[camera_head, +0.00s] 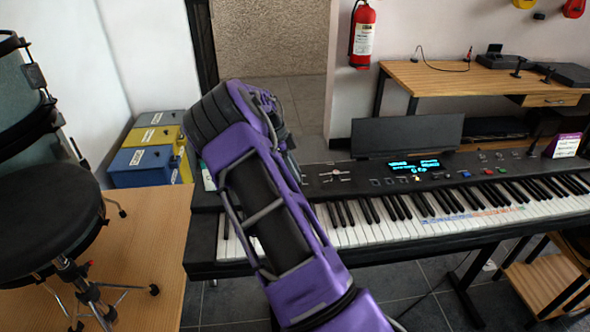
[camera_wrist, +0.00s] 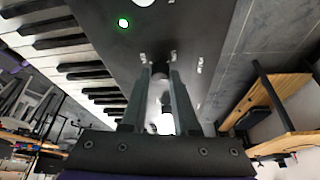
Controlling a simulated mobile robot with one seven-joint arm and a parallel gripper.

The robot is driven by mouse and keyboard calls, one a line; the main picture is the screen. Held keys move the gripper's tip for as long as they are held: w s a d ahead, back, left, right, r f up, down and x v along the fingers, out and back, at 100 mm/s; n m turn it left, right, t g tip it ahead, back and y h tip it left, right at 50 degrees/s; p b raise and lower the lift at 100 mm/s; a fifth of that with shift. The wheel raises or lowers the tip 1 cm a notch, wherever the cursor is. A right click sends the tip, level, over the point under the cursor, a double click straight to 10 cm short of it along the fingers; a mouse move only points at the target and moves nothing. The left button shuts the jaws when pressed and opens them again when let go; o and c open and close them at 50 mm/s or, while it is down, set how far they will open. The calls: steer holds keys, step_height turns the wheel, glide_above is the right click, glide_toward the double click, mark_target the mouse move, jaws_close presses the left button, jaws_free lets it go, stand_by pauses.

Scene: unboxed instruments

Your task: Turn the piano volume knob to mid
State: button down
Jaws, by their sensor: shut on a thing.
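The black electric piano (camera_head: 345,182) stands in front of me, with its panel along the back and a lit blue display. My purple arm covers its left end, hiding my gripper and the volume knob in the head view. In the wrist view my gripper (camera_wrist: 159,70) points down at the dark panel (camera_wrist: 205,30). It is shut on the volume knob, with a finger on each side. Bright, pale shapes show between the fingers, but the knob's outline and its pointer setting cannot be made out.
A green-ringed light (camera_wrist: 123,23) and the white keys (camera_wrist: 50,48) lie left of the fingers in the wrist view. A black stool (camera_head: 48,215) stands at left near stacked boxes (camera_head: 145,165). A wooden desk (camera_head: 440,80) is behind.

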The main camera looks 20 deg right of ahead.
steer(key=m+y, duration=0.1)
steer(key=m, duration=0.2)
steer(key=m+g, duration=0.1)
steer(key=m, duration=0.2)
steer(key=shift+w+d+f+g+y+p, duration=0.1)
steer(key=shift+w+g+y+p, duration=0.05)
steer(key=shift+g+y+p, duration=0.2)
steer(key=shift+m, duration=0.3)
steer(key=c, duration=0.7)
jaws_free()
steer(key=shift+d, duration=0.1)
